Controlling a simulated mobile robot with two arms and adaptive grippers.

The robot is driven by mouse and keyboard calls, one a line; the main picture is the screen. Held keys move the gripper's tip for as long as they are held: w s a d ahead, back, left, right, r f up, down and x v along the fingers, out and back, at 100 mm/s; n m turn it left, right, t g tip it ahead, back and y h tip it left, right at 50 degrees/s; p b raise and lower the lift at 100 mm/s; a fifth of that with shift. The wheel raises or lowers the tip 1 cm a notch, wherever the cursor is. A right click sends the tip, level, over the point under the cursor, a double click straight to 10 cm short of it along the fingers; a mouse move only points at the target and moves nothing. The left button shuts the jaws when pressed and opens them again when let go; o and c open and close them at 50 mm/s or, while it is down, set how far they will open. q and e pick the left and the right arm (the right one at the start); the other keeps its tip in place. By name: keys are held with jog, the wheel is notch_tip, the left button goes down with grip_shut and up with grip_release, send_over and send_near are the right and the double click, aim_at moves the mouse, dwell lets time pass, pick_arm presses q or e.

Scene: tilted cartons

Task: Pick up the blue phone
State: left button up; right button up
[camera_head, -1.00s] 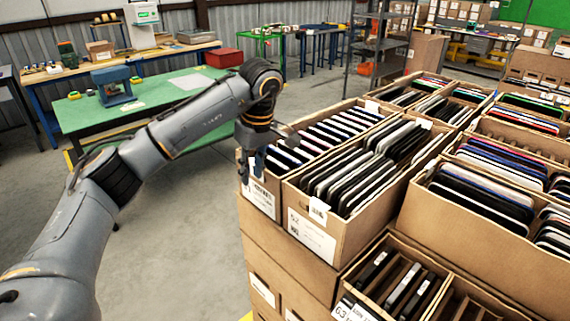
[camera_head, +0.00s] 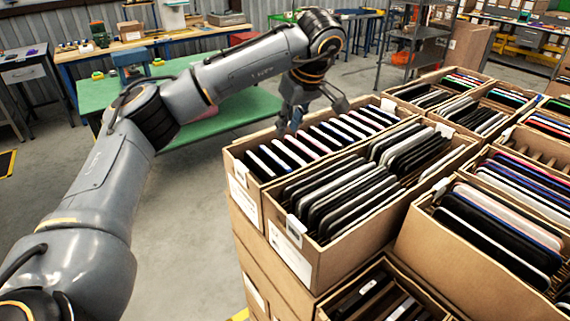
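My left gripper (camera_head: 290,122) points down over the left edge of the back-left carton (camera_head: 243,206), close to its row of upright phones. Its fingers are small and dark here, and I cannot tell whether they are apart or closed, or hold anything. The phones in this carton (camera_head: 322,139) lean in a row with pale edges; one near the gripper looks pinkish (camera_head: 294,153). I cannot pick out a single blue phone there for certain. Phones with blue edges (camera_head: 508,190) stand in the carton at right. My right gripper is out of view.
A carton of black and grey phones (camera_head: 350,195) stands in front of the left one. More cartons fill the right side, stacked close together. A green table (camera_head: 230,113) and a workbench stand behind; grey floor is free at left.

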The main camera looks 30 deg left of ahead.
pick_arm(q)
jog(key=p, duration=0.1)
send_near(275, 157)
jog(key=shift+s+a+f, duration=0.1)
jog(key=shift+a+f, duration=0.45)
jog(key=shift+f, duration=0.3)
jog(key=shift+w+x, duration=0.2)
jog(key=shift+x, duration=0.8)
jog(key=shift+w+f+p, duration=0.1)
jog(key=shift+f+p, duration=0.15)
jog(key=shift+p, duration=0.1)
jog(key=p+x, duration=0.2)
jog(key=x, duration=0.2)
jog(key=shift+f, duration=0.1)
jog(key=shift+f+p, duration=0.3)
jog(key=shift+w+f, duration=0.1)
grip_shut()
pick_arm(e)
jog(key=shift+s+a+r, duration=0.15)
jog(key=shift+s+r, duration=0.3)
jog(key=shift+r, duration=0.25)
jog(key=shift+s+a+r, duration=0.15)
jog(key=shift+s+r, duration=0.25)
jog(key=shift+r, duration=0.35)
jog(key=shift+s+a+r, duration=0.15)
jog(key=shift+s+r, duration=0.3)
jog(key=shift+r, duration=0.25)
